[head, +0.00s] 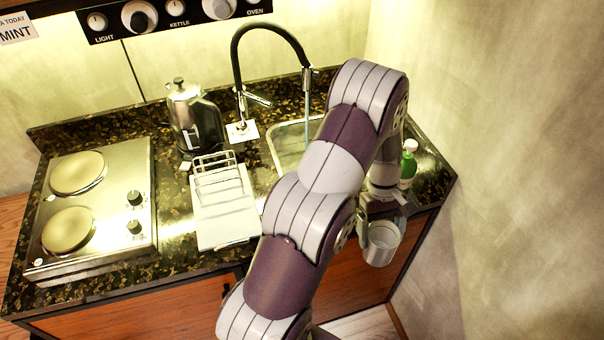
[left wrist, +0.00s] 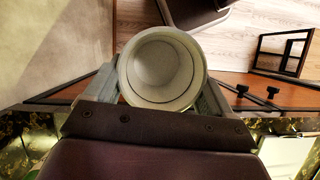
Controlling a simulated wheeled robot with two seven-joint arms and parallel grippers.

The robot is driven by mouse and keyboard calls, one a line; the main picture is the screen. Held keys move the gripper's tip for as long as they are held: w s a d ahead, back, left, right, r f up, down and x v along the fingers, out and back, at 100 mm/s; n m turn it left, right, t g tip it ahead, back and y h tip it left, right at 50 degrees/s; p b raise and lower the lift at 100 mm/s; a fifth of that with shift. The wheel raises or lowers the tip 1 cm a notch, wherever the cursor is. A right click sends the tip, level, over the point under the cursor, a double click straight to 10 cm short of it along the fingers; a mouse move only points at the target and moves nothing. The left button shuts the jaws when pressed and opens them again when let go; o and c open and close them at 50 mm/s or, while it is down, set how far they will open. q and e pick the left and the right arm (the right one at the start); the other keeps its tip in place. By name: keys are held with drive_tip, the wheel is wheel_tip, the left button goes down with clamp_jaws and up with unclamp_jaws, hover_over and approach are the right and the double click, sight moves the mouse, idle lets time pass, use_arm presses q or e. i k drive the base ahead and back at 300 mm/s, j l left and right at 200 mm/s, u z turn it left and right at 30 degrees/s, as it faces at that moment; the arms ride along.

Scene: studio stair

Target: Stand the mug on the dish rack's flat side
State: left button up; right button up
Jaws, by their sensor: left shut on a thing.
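The mug (head: 382,241) is a pale grey cup, held upright in front of the counter's right end. My left gripper (head: 376,222) is shut on it; in the left wrist view the mug (left wrist: 160,68) sits between the two fingers, its open mouth facing the camera and its inside empty. The dish rack (head: 222,200) stands on the counter left of the sink, with wire slots at the back and a bare white flat side (head: 226,229) at the front. The gripper and mug are to the right of the rack, with my arm between them in the head view. My right gripper is not in view.
A sink (head: 290,145) with a black tap (head: 240,60) is right of the rack. A metal kettle (head: 192,115) stands behind the rack, and a two-plate hob (head: 95,200) is to its left. A green bottle (head: 407,168) stands by the right wall.

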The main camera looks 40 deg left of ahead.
sight(220, 221)
drive_tip(key=k+l+u, duration=0.1)
drive_tip(key=u, duration=0.3)
drive_tip(key=k+u, duration=0.2)
drive_tip(key=u, duration=0.15)
drive_tip(key=k+u, duration=0.15)
drive_tip(key=u, duration=0.25)
drive_tip(key=i+u, duration=0.1)
drive_tip(key=i, duration=0.85)
